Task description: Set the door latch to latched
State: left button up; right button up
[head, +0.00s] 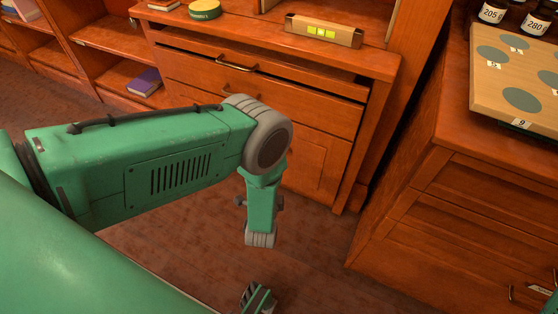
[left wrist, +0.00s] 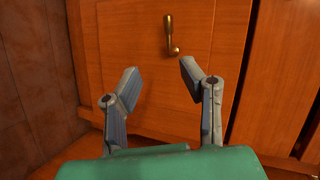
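In the left wrist view a brass latch handle (left wrist: 171,35) is mounted on an orange-brown wooden door (left wrist: 115,40). The handle hangs down from its upper mount, with a short bend to the right at its lower end. My left gripper (left wrist: 159,74) is open and empty, its two grey fingers spread apart. Its tips appear below the latch in the picture and do not touch it. In the head view I cannot make out the latch, and my green arm covers part of the cabinet front.
In the head view a wooden cabinet (head: 310,105) has a drawer with a brass pull (head: 237,65); a level-like bar (head: 322,31) and a green tin (head: 205,9) lie on top. At right, another cabinet (head: 450,205) carries a board with round spots (head: 522,99) and bottles (head: 492,14).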

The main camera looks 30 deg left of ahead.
pick_arm(q)
jog(key=shift+m+t+y, duration=0.4)
jog(key=shift+y, duration=0.1)
jog(key=shift+w+d+b+x, duration=0.15)
jog(key=shift+b+x, duration=0.8)
jog(key=shift+x, duration=1.45)
jog(key=shift+d+b+x, duration=0.3)
jog(key=shift+b+x, duration=0.7)
jog(key=shift+x, duration=1.4)
jog(key=shift+w+d+b+x, duration=0.15)
jog(key=shift+b+x, duration=0.8)
jog(key=shift+x, duration=1.45)
